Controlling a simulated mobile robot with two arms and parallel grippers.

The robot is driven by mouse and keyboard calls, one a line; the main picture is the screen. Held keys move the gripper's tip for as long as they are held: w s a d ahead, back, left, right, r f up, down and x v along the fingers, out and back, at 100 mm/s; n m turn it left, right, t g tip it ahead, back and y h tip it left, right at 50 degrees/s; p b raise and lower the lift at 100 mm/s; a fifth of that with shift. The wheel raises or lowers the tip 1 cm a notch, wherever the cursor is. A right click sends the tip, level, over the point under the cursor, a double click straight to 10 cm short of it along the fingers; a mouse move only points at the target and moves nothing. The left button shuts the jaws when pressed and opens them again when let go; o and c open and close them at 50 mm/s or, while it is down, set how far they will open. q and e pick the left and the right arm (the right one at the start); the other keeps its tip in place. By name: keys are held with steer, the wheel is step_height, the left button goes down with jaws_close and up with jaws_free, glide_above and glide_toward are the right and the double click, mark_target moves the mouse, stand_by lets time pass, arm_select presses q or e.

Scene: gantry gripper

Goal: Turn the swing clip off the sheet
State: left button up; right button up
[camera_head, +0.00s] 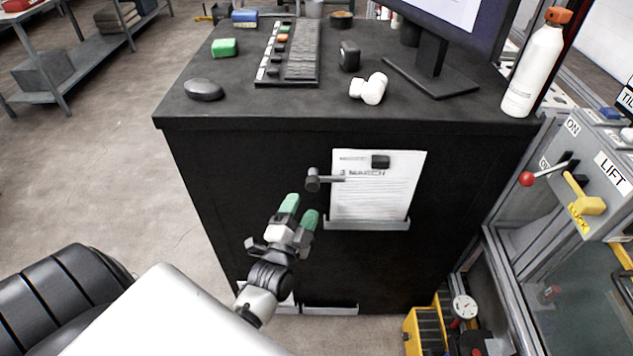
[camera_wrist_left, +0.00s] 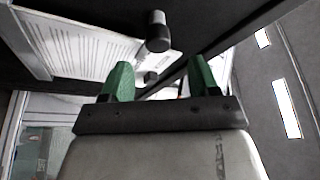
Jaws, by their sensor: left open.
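The white printed sheet (camera_head: 375,200) hangs on the black front of the cabinet, its lower edge at a grey ledge (camera_head: 368,224). The swing clip (camera_head: 313,180) is a dark grey knob just left of the sheet, with a thin arm reaching right over the sheet's left edge. In the left wrist view the clip (camera_wrist_left: 158,35) is beyond the fingers, beside the sheet (camera_wrist_left: 85,45). My left gripper (camera_head: 300,210), green-tipped, is open and empty, below and slightly left of the clip, apparently apart from it. My right gripper is not in view.
A small black block (camera_head: 380,161) sits on the sheet's upper part. The cabinet top holds a keyboard (camera_head: 303,52), mouse (camera_head: 204,90), monitor (camera_head: 432,70) and white bottle (camera_head: 533,70). A lever panel (camera_head: 590,165) stands at the right. The cabinet front left of the clip is bare.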

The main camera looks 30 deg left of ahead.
mark_target(312, 188)
arm_select(q)
steer(key=p+x, duration=0.1)
steer(key=x, duration=0.6)
steer(key=shift+d, duration=0.15)
jaws_close()
